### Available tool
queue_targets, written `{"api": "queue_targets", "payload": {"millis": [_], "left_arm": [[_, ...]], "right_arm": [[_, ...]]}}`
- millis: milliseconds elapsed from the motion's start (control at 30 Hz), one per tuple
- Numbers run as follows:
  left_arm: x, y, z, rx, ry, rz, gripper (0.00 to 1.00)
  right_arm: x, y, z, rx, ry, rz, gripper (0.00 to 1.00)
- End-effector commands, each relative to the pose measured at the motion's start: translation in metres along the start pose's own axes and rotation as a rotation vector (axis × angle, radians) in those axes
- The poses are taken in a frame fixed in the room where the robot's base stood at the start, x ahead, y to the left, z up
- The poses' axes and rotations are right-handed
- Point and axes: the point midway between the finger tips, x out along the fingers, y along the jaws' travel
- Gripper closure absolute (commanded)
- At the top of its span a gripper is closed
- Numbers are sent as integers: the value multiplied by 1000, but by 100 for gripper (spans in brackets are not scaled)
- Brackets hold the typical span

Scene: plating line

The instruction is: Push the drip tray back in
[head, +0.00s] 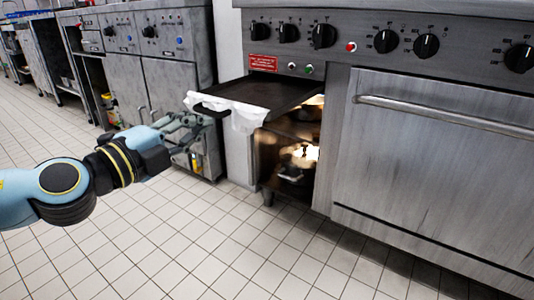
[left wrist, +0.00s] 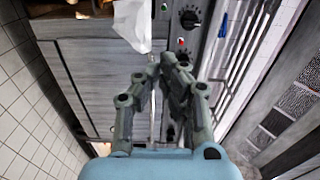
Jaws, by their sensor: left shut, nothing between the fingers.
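The drip tray (head: 262,92) is a dark, shallow tray sticking out from the front of the range, under the control panel. A black handle (head: 212,110) is at its front edge. A white cloth (head: 247,116) hangs over the front edge and also shows in the left wrist view (left wrist: 132,24). My left gripper (head: 199,122) is shut and empty, just in front of the handle and cloth at the tray's left end. I cannot tell whether it touches them. In the left wrist view its fingers (left wrist: 162,64) come together below the cloth. My right gripper is not in view.
Below the tray is an open, lit compartment (head: 292,150) holding pans. To its right is an oven door with a long bar handle (head: 445,116). Knobs (head: 323,36) line the panel above. Steel cabinets (head: 163,85) stand at the left. The tiled floor (head: 215,235) in front is clear.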

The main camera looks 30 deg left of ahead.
Motion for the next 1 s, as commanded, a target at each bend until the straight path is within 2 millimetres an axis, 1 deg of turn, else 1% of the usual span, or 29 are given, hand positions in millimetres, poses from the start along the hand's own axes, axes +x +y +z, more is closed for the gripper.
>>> {"api": "queue_targets", "payload": {"millis": [33,133,233,367,467,633,833,867,1000], "left_arm": [[-1,17,0,5,4,18,100],[0,20,0,5,4,22,100],[8,19,1,4,1,21,100],[28,18,1,-1,0,16,100],[48,18,2,-2,-2,15,100],[76,16,1,-4,0,14,100],[99,17,1,-4,0,16,100],[102,14,1,-4,-1,15,100],[115,10,2,-2,-2,15,100]], "right_arm": [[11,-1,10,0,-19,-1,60],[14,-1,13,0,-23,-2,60],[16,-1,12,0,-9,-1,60],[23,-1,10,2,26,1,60],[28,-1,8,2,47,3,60],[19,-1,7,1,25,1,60],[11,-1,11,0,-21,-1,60],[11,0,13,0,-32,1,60],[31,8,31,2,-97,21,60]]}}
